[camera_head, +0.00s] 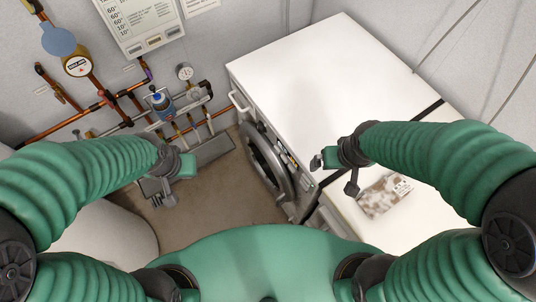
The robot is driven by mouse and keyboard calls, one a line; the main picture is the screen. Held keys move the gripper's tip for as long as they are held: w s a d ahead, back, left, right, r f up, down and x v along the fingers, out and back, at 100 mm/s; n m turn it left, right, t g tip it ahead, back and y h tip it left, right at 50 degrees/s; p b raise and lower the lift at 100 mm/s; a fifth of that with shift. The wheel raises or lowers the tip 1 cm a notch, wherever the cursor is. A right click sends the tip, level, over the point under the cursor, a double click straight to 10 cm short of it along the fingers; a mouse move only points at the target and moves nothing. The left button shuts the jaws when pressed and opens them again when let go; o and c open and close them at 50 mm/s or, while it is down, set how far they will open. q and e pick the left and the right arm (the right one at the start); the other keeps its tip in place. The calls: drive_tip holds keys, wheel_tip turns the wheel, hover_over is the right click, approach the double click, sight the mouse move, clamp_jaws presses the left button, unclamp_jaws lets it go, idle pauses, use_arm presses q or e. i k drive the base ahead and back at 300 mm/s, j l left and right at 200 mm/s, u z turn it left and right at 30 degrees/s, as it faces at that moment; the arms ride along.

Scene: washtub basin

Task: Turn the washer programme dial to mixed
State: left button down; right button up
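The white washer (305,75) stands right of centre, seen from above, with its round grey door (266,165) on its left-facing front. A narrow control strip (289,152) shows along the front's upper edge. The programme dial and its setting are too small and steeply angled to make out. My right gripper (335,172) is beside the near end of the washer's front. I see no clear contact. My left gripper (174,184) is over the floor, left of the door and apart from the washer. Whether either gripper is open is unclear.
A second white unit (425,205) adjoins the washer and bears a patterned cloth-like item (384,195). The brown floor (215,185) before the washer is clear.

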sight(260, 126)
drive_tip(key=k+j+u, duration=0.1)
drive_tip(key=u, duration=0.35)
drive_tip(key=j+u, duration=0.4)
